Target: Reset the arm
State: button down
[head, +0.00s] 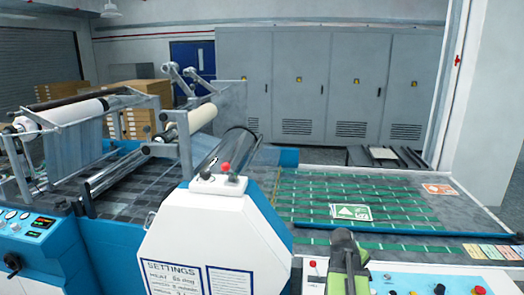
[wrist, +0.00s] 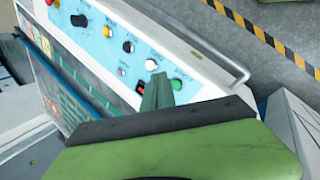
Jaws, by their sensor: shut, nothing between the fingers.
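My gripper (wrist: 157,92) shows in the wrist view with its green fingers together and nothing between them. They point over a pale blue control panel (wrist: 98,38) with several knobs and lit buttons. I cannot tell whether the fingertips touch it. In the head view my green and dark grey gripper (head: 347,262) is at the bottom, right of centre, in front of the machine's panel (head: 403,275).
The laminating machine's white housing (head: 195,232) stands left of my gripper, with rolls (head: 66,113) behind. A conveyor bed (head: 300,195) lies beyond. A metal handle (wrist: 243,72) runs along the panel edge. Striped tape (wrist: 262,38) marks the floor.

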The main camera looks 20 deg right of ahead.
jog(key=w+a+f+m+t+y+b, duration=0.1)
jog(key=w+a+f, duration=0.25)
jog(key=a, duration=0.75)
jog(key=w+a+f+y+b, duration=0.2)
jog(key=w+a, duration=0.3)
jog(key=a, duration=0.6)
jog(key=a+f+y+b, duration=0.2)
jog(key=a+f, duration=0.1)
jog(key=a, duration=2)
jog(key=shift+f+m+y, duration=0.2)
jog(key=shift+m+y, duration=0.1)
jog(key=shift+m, duration=0.1)
